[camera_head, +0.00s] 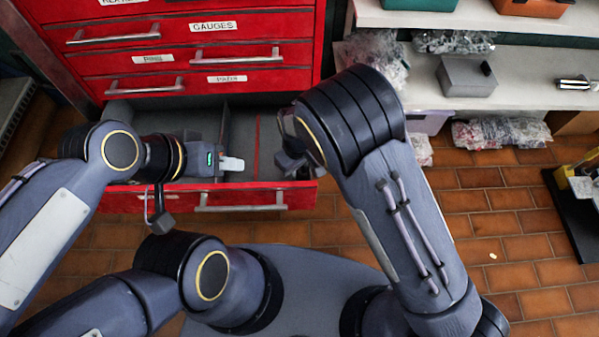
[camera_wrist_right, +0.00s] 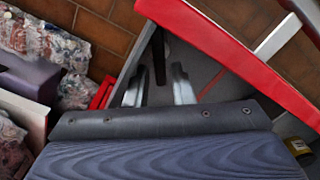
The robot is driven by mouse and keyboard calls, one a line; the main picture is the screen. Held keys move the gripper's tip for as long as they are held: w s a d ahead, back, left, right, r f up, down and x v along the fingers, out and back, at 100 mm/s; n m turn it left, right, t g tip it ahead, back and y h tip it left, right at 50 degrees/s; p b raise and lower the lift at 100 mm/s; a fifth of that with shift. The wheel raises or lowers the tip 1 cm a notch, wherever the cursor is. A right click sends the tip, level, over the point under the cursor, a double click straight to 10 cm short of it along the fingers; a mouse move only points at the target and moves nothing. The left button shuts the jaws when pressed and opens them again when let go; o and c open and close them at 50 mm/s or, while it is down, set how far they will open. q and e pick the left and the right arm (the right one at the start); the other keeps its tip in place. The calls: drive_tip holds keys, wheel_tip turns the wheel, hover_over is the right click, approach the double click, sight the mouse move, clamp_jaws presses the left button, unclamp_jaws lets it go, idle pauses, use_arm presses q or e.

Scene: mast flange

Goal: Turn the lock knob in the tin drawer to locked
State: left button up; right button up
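A red drawer (camera_head: 304,197) at the bottom of the red cabinet is pulled open, showing a grey inside with a divider and a thin red strip. Its label is not readable. My left gripper (camera_head: 234,163) is over the open drawer, pale fingers pointing right; their gap cannot be made out. I cannot make out the lock knob.
Closed red drawers with a GAUGES label (camera_head: 213,26) are above. A shelf (camera_head: 430,90) with a grey box (camera_head: 466,77) stands at the right, with bagged parts (camera_head: 500,133) below. The tiled floor (camera_head: 490,205) at the right is mostly clear.

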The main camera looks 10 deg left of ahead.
drive_tip(key=shift+f, duration=0.75)
clamp_jaws()
